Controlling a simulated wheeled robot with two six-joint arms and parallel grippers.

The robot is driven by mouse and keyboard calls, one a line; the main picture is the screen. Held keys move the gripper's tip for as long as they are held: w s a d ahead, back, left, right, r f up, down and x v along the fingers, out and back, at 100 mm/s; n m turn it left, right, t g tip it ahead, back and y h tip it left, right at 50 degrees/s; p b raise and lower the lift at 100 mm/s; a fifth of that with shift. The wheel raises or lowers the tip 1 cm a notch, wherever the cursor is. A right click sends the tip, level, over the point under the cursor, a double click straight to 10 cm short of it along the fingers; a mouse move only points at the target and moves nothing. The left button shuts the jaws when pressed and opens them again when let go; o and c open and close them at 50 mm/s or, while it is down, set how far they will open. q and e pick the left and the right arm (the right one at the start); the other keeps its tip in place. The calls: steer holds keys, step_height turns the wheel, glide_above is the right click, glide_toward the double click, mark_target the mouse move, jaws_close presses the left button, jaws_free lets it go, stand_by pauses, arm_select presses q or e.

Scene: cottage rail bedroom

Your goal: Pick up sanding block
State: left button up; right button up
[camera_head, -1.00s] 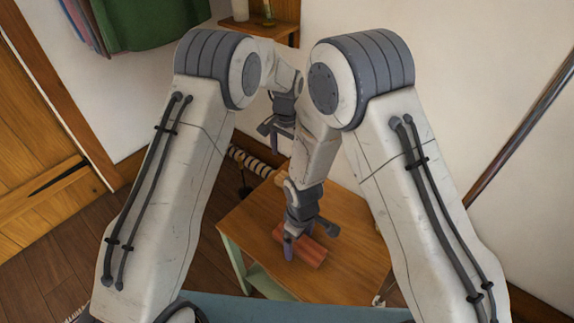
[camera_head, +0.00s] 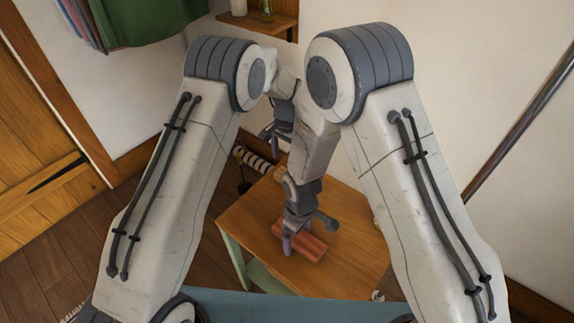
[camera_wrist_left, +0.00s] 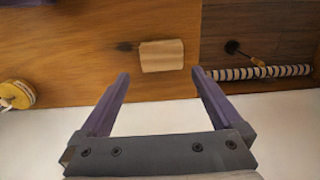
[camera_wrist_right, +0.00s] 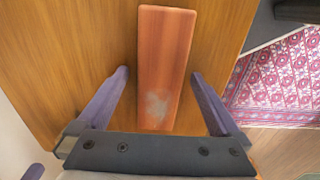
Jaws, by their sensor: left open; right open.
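A long reddish-brown block (camera_head: 310,247) with a pale worn patch lies on the small wooden table; it also shows in the right wrist view (camera_wrist_right: 165,60). A short pale wooden block (camera_wrist_left: 162,56) lies near the table's edge in the left wrist view. I cannot tell for sure which is the sanding block; the reddish one looks worn. My right gripper (camera_wrist_right: 159,73) is open, its fingers on either side of the reddish block's near part, with gaps on both sides. My left gripper (camera_wrist_left: 160,73) is open and empty, pointing toward the pale block.
The wooden table (camera_head: 250,225) has bare top around the reddish block. A striped rod (camera_wrist_left: 255,72) lies beyond the table's edge. A yellow round item (camera_wrist_left: 16,94) is at the left. A patterned rug (camera_wrist_right: 285,75) lies on the floor. Walls stand close behind.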

arm_select(q)
steer(key=f, duration=0.7)
steer(key=shift+s+a+f, duration=0.1)
steer(key=shift+a+f, duration=0.15)
steer(key=shift+f, duration=0.05)
steer(key=shift+c, duration=0.3)
steer(key=c, duration=1)
